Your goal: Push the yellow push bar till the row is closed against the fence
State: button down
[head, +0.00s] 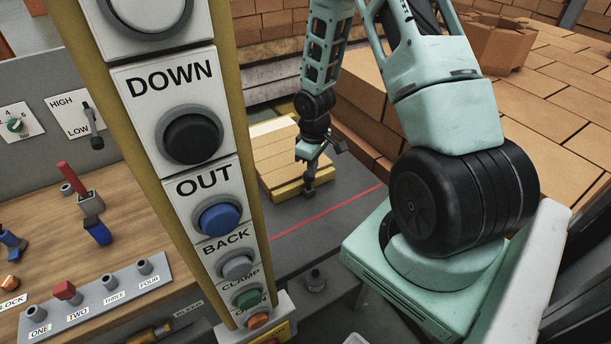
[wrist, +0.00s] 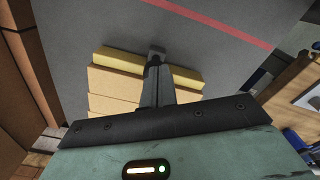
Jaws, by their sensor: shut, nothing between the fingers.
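The yellow push bar (head: 287,191) lies along the near edge of a row of tan bricks (head: 279,152) on the grey table. It also shows in the wrist view (wrist: 188,77), with the bricks (wrist: 112,82) behind it. My gripper (head: 309,193) is shut and empty, pointing down. Its fingertips (wrist: 157,50) are on the bar's outer side, the side of the red line, close to its middle. I cannot tell whether they touch the bar. Thin seams show between the bricks. The far end of the row and the fence are not clear in either view.
A red line (head: 330,213) crosses the grey table in front of the bar, with bare surface around it. A button panel (head: 190,120) stands close on the left. Brick stacks (head: 540,110) fill the right and back. A wooden bench with levers (head: 110,215) is at left.

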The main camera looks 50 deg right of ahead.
jog(key=r+p, duration=0.3)
jog(key=r, duration=0.1)
jog(key=shift+s, duration=0.3)
jog(key=shift+s+f, duration=0.1)
dwell(0.4)
